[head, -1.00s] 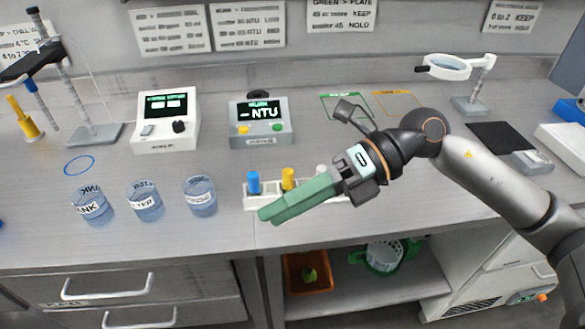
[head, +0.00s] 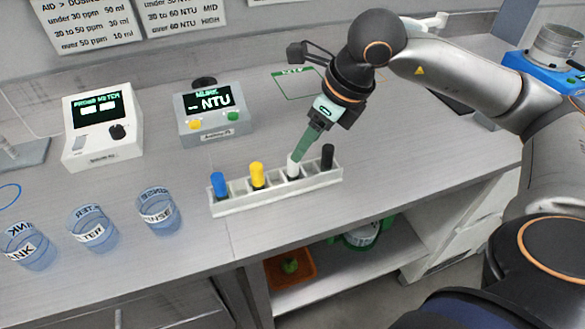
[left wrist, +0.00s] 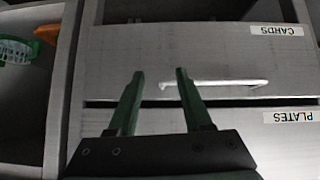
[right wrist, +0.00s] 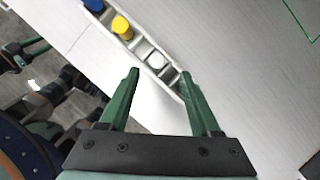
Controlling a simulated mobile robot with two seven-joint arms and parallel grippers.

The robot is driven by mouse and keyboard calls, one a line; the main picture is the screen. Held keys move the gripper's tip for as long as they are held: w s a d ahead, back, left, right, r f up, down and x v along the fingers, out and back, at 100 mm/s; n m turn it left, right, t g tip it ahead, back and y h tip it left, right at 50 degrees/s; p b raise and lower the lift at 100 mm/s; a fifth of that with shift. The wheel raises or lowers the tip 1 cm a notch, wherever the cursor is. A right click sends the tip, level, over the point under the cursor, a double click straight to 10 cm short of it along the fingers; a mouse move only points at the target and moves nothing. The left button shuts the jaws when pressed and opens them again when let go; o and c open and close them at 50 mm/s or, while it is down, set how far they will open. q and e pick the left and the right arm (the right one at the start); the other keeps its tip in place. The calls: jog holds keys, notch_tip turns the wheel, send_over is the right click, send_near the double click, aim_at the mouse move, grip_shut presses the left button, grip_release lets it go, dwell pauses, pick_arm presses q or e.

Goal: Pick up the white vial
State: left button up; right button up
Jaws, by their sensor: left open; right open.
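The white vial (head: 293,166) stands upright in a white rack (head: 240,205) on the bench, between the yellow vial (head: 257,174) and the black vial (head: 327,156). A blue vial (head: 218,184) stands at the rack's left end. My right gripper (head: 300,156) is over the rack, its fingertips close at the white vial's cap; the head view does not show whether they touch. In the right wrist view the right gripper (right wrist: 160,72) is open, with the white cap (right wrist: 156,60) just beyond and between its fingertips. My left gripper (left wrist: 158,72) is open and empty, facing drawer fronts.
Three labelled beakers (head: 92,230) stand left of the rack. A turbidity meter (head: 208,112) and a second meter (head: 98,125) stand behind. A green-outlined area (head: 295,84) lies behind the rack. The bench right of the rack is clear.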

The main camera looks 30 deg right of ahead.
aim_at(293, 168)
jog(key=shift+a+x, duration=0.2)
jog(key=shift+x, duration=1.3)
jog(key=shift+a+x, duration=0.2)
jog(key=shift+x, duration=1.25)
jog(key=shift+w+r, duration=0.15)
jog(key=shift+w, duration=0.05)
grip_shut()
